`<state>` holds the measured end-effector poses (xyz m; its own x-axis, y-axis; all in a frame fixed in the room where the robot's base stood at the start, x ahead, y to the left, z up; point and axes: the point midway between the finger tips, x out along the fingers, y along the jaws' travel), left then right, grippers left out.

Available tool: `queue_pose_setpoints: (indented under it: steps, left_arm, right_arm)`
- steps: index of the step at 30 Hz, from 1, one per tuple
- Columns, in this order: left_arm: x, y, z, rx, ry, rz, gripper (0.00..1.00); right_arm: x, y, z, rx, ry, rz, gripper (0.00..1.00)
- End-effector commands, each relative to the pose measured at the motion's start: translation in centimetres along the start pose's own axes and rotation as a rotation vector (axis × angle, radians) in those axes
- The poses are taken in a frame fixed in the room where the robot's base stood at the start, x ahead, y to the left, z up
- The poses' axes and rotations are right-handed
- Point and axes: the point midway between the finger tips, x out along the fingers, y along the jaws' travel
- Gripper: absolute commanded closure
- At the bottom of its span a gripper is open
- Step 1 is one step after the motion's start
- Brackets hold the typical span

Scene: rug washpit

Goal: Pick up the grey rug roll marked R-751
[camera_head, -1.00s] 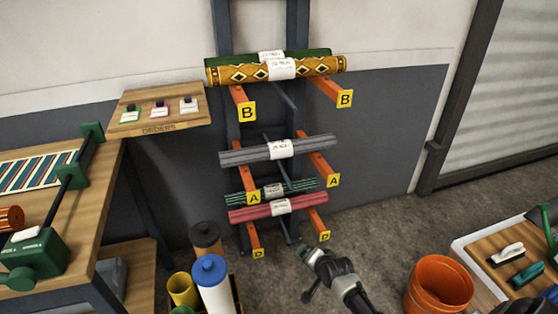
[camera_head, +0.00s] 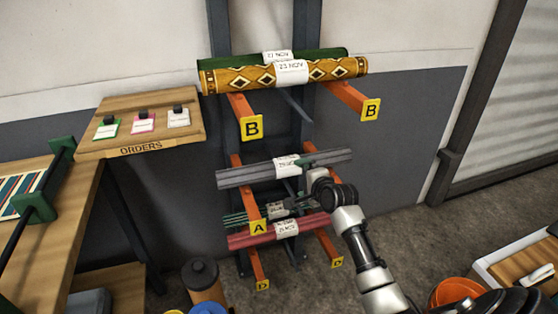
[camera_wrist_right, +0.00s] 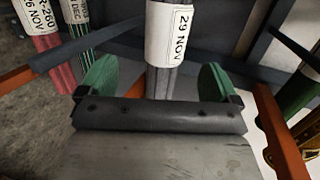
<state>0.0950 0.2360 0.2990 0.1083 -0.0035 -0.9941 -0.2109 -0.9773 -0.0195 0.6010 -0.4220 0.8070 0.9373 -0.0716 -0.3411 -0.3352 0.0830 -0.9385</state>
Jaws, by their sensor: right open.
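The grey rug roll (camera_head: 235,176) lies across the middle pair of orange rack arms, with a white tag (camera_head: 287,165) around its middle. In the right wrist view the grey roll (camera_wrist_right: 161,84) runs between my two green fingertips, and its tag (camera_wrist_right: 168,32) reads 29 NOV; I cannot read R-751. My right gripper (camera_head: 310,164) is open at the roll, just right of the tag. Its fingers are on either side of the roll, apart from it in the wrist view. My left gripper is not in view.
A yellow patterned roll (camera_head: 235,78) and a green roll (camera_head: 325,55) lie above. A green striped roll (camera_head: 237,219) and a red roll (camera_head: 250,239) lie close below. Orange rack arms (camera_head: 350,98) stick out with yellow letter plates. An orange bucket (camera_head: 455,292) stands at lower right.

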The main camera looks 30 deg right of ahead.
Motion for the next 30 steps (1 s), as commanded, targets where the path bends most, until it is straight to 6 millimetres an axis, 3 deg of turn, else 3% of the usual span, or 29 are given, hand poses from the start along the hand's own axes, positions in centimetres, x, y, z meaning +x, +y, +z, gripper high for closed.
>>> queue_pose_setpoints:
  steps: [7, 9, 17, 24, 30]
  left_arm:
    - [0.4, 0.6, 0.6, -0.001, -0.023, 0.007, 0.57]
    - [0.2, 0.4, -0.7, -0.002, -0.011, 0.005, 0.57]
    - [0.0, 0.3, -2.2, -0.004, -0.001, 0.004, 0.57]
    - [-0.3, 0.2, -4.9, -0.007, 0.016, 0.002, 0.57]
    - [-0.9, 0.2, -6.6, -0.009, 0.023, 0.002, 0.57]
  right_arm:
    - [3.4, 0.1, 0.0, -0.001, 0.000, 0.001, 0.07]
    - [4.3, 0.1, 0.0, -0.001, 0.000, 0.001, 0.07]
    - [6.0, -0.1, 0.0, -0.002, 0.000, 0.000, 0.07]
    - [9.1, -0.6, -0.2, -0.003, 0.001, 0.002, 0.07]
    - [10.6, -0.7, -0.1, -0.002, 0.000, 0.002, 0.07]
